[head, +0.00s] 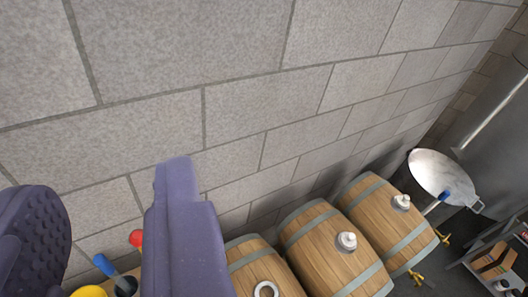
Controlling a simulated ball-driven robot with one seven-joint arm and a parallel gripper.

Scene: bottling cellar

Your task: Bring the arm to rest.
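My gripper (105,185) shows at the lower left as two dark purple fingers. The left finger is rounded with a studded pad, and the right one is blocky and reaches higher in the picture. A wide gap lies between them, with the block wall showing through and nothing held. The fingers hide part of what is low at the left. The rest of my arm is not clearly in view.
A grey block wall (240,40) fills the background. Wooden barrels (325,240) lie along it, right of my gripper. A metal pot (440,172) and a dark shelf (490,255) stand at the right. Low between the fingers show a red knob (136,238), a blue handle (103,264) and something yellow (90,291).

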